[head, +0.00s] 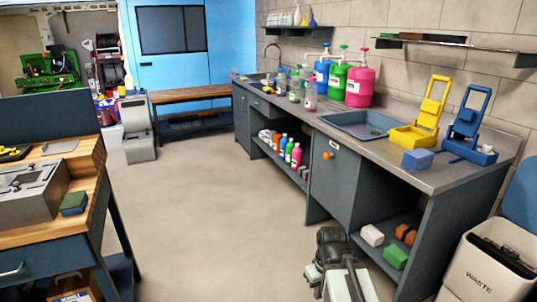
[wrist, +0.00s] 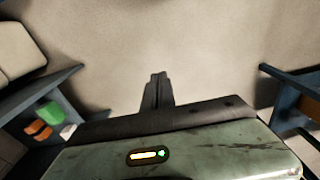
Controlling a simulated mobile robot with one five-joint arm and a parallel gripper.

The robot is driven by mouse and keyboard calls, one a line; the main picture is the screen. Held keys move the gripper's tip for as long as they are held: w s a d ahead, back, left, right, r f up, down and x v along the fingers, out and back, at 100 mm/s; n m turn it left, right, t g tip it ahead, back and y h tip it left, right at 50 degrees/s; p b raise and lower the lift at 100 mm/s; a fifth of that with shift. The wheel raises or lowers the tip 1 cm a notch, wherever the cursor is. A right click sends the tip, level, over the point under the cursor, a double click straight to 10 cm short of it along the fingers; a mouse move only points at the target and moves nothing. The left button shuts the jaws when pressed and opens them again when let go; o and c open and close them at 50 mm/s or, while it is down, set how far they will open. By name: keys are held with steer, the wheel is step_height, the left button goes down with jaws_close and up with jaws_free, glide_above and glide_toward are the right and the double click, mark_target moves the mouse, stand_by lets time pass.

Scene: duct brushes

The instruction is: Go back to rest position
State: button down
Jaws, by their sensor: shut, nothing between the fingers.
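My gripper (wrist: 157,92) shows in the wrist view as two dark fingers close together, pointing over the bare floor. It is shut and holds nothing. In the head view my arm (head: 338,262) is folded low at the bottom, right of the middle. I cannot make out the fingertips there. The arm stands over the floor beside the front end of the long counter (head: 410,165).
A workbench (head: 88,160) stands at the left. A waste bin (head: 490,262) is at the lower right. Coloured blocks (head: 396,256) lie on the counter's low shelf; they also show in the wrist view (wrist: 50,113). The floor (head: 215,200) between workbench and counter is clear.

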step_height(320, 180, up, 24)
steer(key=s+m+p, duration=0.1)
steer(key=m+p, duration=0.3)
steer(key=p, duration=2)
steer(key=shift+d, duration=0.4)
steer(key=shift+f, duration=0.15)
